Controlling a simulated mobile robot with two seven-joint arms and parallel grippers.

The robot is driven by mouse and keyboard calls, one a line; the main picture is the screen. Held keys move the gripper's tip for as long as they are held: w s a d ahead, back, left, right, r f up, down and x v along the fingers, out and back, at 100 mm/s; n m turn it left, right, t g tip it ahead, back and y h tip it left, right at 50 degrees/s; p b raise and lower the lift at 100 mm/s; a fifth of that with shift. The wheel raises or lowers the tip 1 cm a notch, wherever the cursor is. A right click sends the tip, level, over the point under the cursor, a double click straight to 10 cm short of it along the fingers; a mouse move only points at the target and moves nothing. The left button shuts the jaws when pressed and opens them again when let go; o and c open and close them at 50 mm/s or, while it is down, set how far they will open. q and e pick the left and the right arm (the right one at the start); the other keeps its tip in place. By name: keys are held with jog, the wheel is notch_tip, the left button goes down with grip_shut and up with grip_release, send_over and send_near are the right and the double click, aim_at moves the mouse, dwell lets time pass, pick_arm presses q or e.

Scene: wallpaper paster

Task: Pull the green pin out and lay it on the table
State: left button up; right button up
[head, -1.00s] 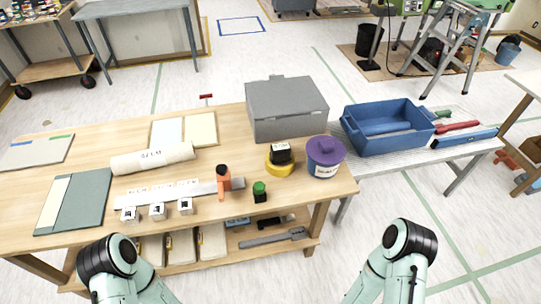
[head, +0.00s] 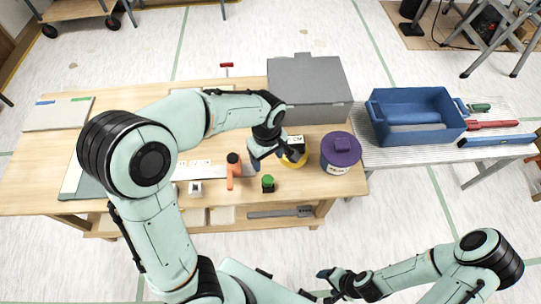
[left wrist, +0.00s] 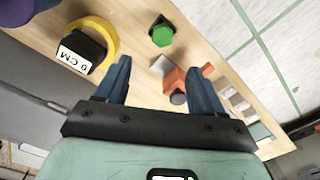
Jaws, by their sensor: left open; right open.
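The green pin (head: 267,180) stands upright in a small dark block near the table's front edge, right of the orange tool. In the left wrist view its green hexagonal head (left wrist: 162,36) shows beyond the fingertips, clear of them. My left gripper (head: 272,157) is open and empty above the wooden table (head: 120,95), a little behind the pin in the head view. It also shows open in the left wrist view (left wrist: 158,75). My right gripper (head: 326,286) is open and empty, low in front of the table.
A yellow ring with a labelled black block (left wrist: 82,48) is close to the left gripper. The orange-handled tool (head: 234,170), a purple-lidded bucket (head: 340,158) and a grey box (head: 309,85) surround the area. A blue tray (head: 418,140) stands on the side bench.

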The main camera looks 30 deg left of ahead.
aim_at(267, 179)
pick_arm(q)
jog(key=f, duration=0.4)
jog(key=f+b, duration=0.1)
jog(key=f, duration=0.6)
jog(key=shift+s+f+b, duration=0.3)
jog(key=shift+f, duration=0.05)
jog(key=shift+w+f, duration=0.1)
jog(key=shift+f, duration=0.65)
pick_arm(e)
jog(key=shift+s+f, duration=1.1)
jog(key=shift+f, duration=0.15)
pick_arm(q)
jog(key=c, duration=1.2)
jog(key=shift+r, duration=0.1)
jog(key=shift+r, duration=0.1)
pick_arm(e)
jog(key=shift+w+r, duration=0.1)
pick_arm(q)
jog(key=shift+r+p, duration=1.55)
jog(key=shift+r, duration=1)
pick_arm(e)
jog(key=shift+w+r, duration=1.75)
jog(key=shift+r, duration=0.3)
